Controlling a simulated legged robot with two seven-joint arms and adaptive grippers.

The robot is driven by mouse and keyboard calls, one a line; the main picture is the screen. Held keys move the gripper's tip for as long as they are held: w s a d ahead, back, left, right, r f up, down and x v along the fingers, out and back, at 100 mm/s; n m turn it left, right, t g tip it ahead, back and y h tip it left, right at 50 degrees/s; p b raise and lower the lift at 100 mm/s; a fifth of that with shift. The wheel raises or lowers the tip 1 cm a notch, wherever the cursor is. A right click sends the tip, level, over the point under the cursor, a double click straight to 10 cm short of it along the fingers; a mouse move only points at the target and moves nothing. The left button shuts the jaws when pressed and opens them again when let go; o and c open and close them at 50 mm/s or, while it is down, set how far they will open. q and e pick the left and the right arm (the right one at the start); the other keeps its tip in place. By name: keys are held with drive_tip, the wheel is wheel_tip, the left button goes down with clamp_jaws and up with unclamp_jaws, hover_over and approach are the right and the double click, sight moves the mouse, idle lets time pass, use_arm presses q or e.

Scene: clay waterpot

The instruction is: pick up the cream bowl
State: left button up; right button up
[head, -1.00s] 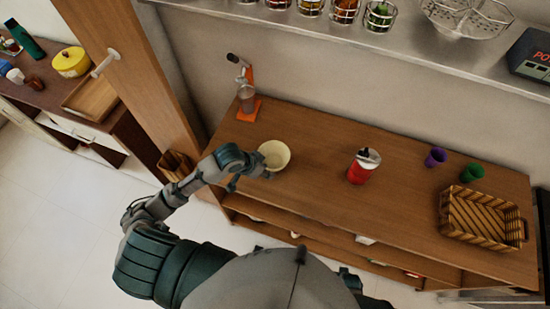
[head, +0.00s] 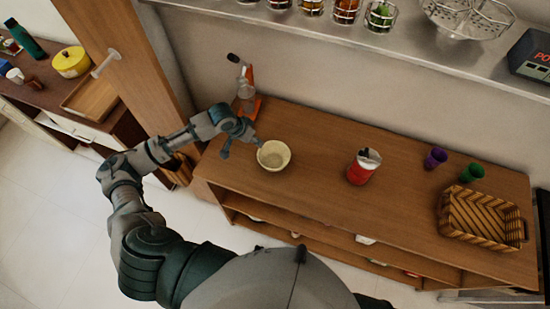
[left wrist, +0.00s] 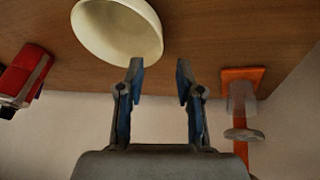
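The cream bowl (head: 274,155) stands upright on the wooden counter (head: 320,180), near its left end. It also shows in the left wrist view (left wrist: 117,28), at the top, just beyond the fingertips. My left gripper (head: 242,144) is at the left side of the bowl in the head view. In the left wrist view its two fingers (left wrist: 160,72) are spread apart with nothing between them. The bowl's rim lies close to one fingertip; I cannot tell whether they touch. My right gripper is not in view.
An orange-based dispenser (head: 247,100) stands behind the left gripper. A red canister (head: 362,167), a purple cup (head: 435,158), a green cup (head: 472,172) and a wicker basket (head: 482,218) stand to the right. The counter between bowl and canister is clear.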

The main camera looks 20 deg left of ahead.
sight(263, 148)
use_arm(q)
drive_tip(key=shift+x, duration=1.25)
drive_tip(key=x, duration=0.4)
drive_tip(key=shift+s+f, duration=0.35)
drive_tip(key=shift+w+d+f, duration=0.1)
drive_tip(key=shift+d+f, duration=0.1)
drive_tip(key=shift+d, duration=0.05)
drive_tip(key=c, duration=0.7)
drive_tip(key=shift+a, duration=0.1)
